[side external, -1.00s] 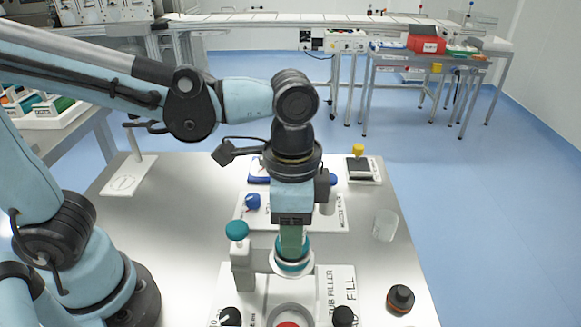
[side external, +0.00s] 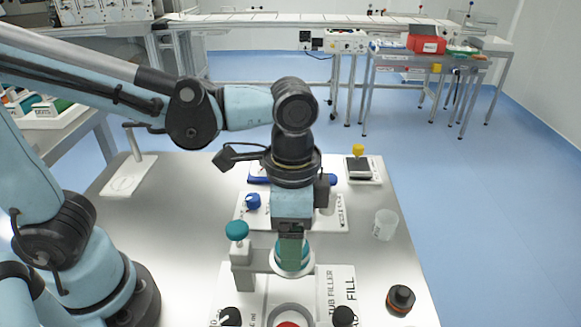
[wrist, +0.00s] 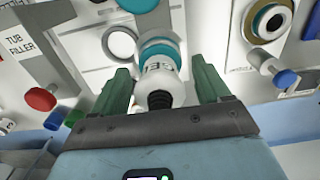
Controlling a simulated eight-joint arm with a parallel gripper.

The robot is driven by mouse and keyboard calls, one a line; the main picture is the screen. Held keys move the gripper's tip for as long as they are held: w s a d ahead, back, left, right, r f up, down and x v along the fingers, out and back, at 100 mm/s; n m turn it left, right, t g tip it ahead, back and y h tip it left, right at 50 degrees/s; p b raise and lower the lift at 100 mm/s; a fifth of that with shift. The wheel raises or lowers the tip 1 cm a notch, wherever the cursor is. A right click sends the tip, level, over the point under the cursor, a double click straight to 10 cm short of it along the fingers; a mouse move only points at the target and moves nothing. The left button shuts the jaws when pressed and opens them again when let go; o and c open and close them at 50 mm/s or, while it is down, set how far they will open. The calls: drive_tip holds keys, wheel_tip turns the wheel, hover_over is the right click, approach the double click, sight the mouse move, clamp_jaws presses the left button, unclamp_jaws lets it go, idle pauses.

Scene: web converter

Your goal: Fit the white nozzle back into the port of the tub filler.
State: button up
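The white nozzle (wrist: 160,78), with teal bands and a dark tip, lies between my two green fingers in the wrist view. My gripper (wrist: 158,92) is open, with a narrow gap showing on each side of the nozzle. In the side external view my gripper (side external: 290,250) points down in front of a teal band (side external: 308,255) at the arm of the tub filler (side external: 243,268). My fingers partly hide this spot. The port itself is hidden, so I cannot tell how deep the nozzle sits.
A teal knob (side external: 237,231) tops the filler's post, left of my gripper. A blue knob (side external: 253,201) is on the plate behind. A clear cup (side external: 386,225) and a dark jar (side external: 400,299) stand at the right. The table's left middle is clear.

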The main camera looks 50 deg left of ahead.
wheel_tip(320, 180, up, 12)
drive_tip(key=shift+r, duration=0.1)
idle(0.7)
drive_tip(key=w+a+f+n+t, duration=0.3)
drive_tip(key=a+f+n+t, duration=0.4)
drive_tip(key=a, duration=0.9)
wheel_tip(320, 180, down, 4)
drive_tip(key=shift+a+r+n, duration=0.1)
drive_tip(key=shift+a+n, duration=0.2)
drive_tip(key=shift+n, duration=0.7)
